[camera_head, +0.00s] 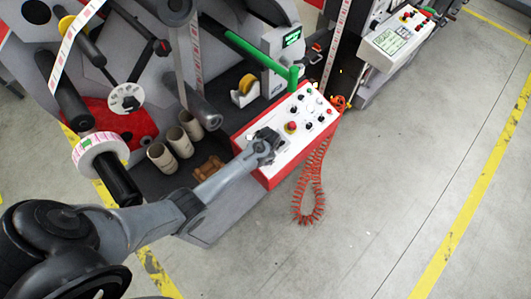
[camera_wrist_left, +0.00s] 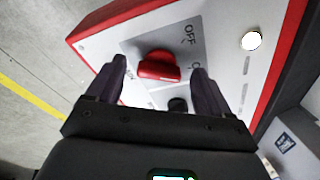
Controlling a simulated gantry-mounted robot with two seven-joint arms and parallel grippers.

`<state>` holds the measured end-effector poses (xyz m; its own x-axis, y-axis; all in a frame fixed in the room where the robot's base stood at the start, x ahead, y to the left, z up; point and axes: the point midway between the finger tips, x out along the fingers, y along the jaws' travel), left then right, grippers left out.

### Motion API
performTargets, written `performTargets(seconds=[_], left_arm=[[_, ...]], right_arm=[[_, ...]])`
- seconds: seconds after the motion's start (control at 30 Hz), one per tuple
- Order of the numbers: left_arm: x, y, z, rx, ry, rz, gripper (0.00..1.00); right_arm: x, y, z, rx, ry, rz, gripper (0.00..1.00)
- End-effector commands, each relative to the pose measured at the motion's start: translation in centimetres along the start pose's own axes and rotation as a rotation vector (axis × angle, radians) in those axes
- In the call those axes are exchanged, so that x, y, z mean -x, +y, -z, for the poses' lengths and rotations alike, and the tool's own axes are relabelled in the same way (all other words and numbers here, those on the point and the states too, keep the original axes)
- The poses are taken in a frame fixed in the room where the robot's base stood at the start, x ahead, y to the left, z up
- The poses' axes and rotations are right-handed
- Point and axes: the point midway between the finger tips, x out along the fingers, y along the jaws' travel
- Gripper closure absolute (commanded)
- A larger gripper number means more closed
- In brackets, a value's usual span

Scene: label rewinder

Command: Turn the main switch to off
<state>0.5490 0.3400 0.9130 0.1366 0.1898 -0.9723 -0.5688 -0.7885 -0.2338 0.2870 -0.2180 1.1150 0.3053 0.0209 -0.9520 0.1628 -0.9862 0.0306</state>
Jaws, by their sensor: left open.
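The main switch (camera_wrist_left: 160,68) is a red rotary knob on a grey plate, seen in the left wrist view. The plate is marked OFF (camera_wrist_left: 189,35); a second label beside my right-hand finger is partly hidden. The knob's grip lies roughly across the picture. My left gripper (camera_wrist_left: 160,82) is open, with one dark finger on each side of the knob; I cannot tell whether either touches it. In the head view my left gripper (camera_head: 264,145) is at the near left corner of the control panel (camera_head: 311,123) and hides the switch. My right gripper is not in view.
The panel also carries a red mushroom button (camera_head: 291,127) and several small knobs. A green bar (camera_head: 255,52) runs above the panel's far side. A tape dispenser (camera_head: 245,90) and cardboard cores (camera_head: 162,157) are to the left. A coiled red hose (camera_head: 309,195) hangs at right.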

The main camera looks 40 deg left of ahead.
Motion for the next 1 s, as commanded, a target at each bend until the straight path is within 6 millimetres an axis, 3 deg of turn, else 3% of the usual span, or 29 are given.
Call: performTargets(seconds=[0.3, 0.7, 1.0], left_arm=[[-0.18, 0.02, 0.02, 0.0, 0.001, 0.0, 0.19], [-0.18, 0.03, 0.0, 0.0, 0.0, 0.0, 0.75], [-0.09, 0.08, 0.0, 0.042, 0.0, 0.005, 0.75]], right_arm=[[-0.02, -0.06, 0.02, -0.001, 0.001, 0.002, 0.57], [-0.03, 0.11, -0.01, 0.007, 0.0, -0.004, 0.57], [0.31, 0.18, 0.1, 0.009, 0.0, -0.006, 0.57]])
